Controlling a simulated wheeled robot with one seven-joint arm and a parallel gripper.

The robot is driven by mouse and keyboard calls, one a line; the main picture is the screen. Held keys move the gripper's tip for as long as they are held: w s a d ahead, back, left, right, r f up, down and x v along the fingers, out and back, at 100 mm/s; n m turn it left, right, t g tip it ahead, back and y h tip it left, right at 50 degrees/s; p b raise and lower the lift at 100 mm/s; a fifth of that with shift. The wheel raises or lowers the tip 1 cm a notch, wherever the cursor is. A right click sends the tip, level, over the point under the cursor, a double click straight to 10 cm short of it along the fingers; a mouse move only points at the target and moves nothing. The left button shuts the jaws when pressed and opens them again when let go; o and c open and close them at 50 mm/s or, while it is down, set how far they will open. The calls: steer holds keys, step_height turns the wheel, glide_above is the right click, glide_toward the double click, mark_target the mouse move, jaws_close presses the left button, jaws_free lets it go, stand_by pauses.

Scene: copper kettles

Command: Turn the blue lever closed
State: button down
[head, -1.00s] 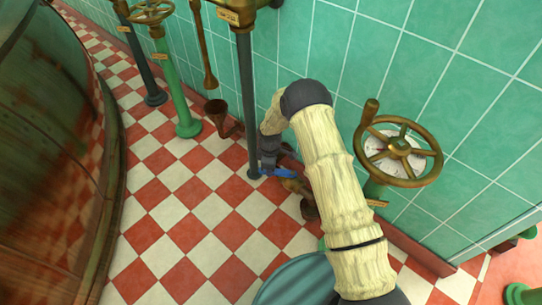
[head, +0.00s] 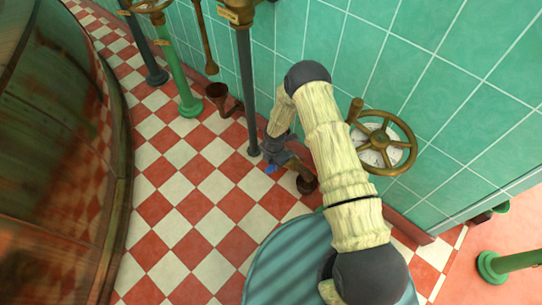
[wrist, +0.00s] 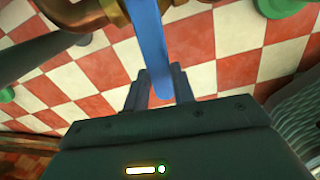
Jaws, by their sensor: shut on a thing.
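The blue lever (wrist: 151,40) hangs from a copper pipe (wrist: 88,12) at the top of the wrist view. Its lower end lies between the two dark fingers of my gripper (wrist: 160,86), which is shut on it. In the head view only a small bit of the blue lever (head: 270,169) shows, low by the wall and beside my gripper (head: 277,160). My arm hides most of the pipe and valve there.
A brass handwheel (head: 384,142) with a white dial stands right of my arm at the tiled wall. A dark post (head: 247,90) and a green post (head: 181,75) stand to the left. A large copper vessel (head: 50,150) fills the left side. Checkered floor between is clear.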

steer(key=shift+s+d+n+p, duration=0.25)
steer(key=shift+d+n+p, duration=0.1)
steer(key=shift+n, duration=0.25)
steer(key=shift+d, duration=0.1)
steer(key=c, duration=1.2)
jaws_free()
steer(key=shift+o, duration=0.2)
steer(key=shift+r, duration=0.1)
step_height(320, 180, up, 17)
steer(key=p, duration=0.6)
steer(key=shift+r, duration=0.1)
step_height(320, 180, up, 10)
steer(key=p, duration=1)
